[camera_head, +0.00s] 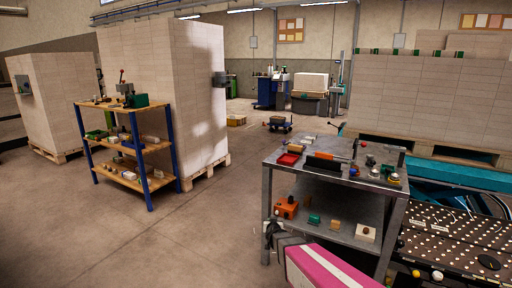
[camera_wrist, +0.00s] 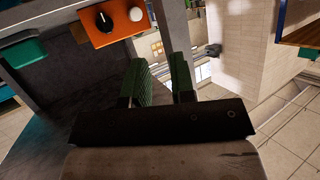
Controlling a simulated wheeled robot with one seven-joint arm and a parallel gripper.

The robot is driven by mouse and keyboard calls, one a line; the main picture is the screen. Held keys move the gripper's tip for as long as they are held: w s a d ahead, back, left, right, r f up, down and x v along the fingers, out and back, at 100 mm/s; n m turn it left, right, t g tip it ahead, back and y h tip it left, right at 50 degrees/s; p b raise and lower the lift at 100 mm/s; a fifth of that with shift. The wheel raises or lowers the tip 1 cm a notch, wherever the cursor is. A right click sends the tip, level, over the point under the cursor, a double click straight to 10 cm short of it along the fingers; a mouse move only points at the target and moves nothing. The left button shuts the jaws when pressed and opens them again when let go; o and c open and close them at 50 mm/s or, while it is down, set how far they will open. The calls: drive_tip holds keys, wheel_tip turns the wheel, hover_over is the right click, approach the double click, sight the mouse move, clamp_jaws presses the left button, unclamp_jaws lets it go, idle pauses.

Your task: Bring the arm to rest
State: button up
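My arm, with a pink and white section, enters from the bottom of the head view, and my gripper (camera_head: 271,229) shows small at its end, in front of the grey metal cart (camera_head: 333,173). In the wrist view, the two green ridged fingers of my gripper (camera_wrist: 159,70) stand apart with an empty gap between them. The gripper is open and holds nothing. An orange box with a black knob and a white button (camera_head: 286,207) is on the cart's lower shelf, and the box also shows beyond the fingers in the wrist view (camera_wrist: 105,22).
The cart's top carries a red tray (camera_head: 289,160) and several small items. A blue-framed shelf (camera_head: 128,145) stands at the left before a tall paper stack (camera_head: 165,95). A perforated dark table (camera_head: 455,238) is at the right. The floor (camera_head: 200,235) left of the cart is clear.

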drive_tip(key=s+d+r+g, duration=0.2)
drive_tip(key=s+d+g, duration=0.1)
drive_tip(key=s, duration=0.6)
drive_tip(key=s+d+r+g, duration=0.3)
drive_tip(key=s+g, duration=0.3)
drive_tip(key=s, duration=0.3)
drive_tip(key=s+d+r+g, duration=0.3)
drive_tip(key=s+d+g, duration=0.1)
drive_tip(key=s, duration=0.5)
drive_tip(key=shift+s+d+n+g, duration=0.15)
drive_tip(key=shift+d+n+g, duration=0.25)
drive_tip(key=shift+g, duration=0.1)
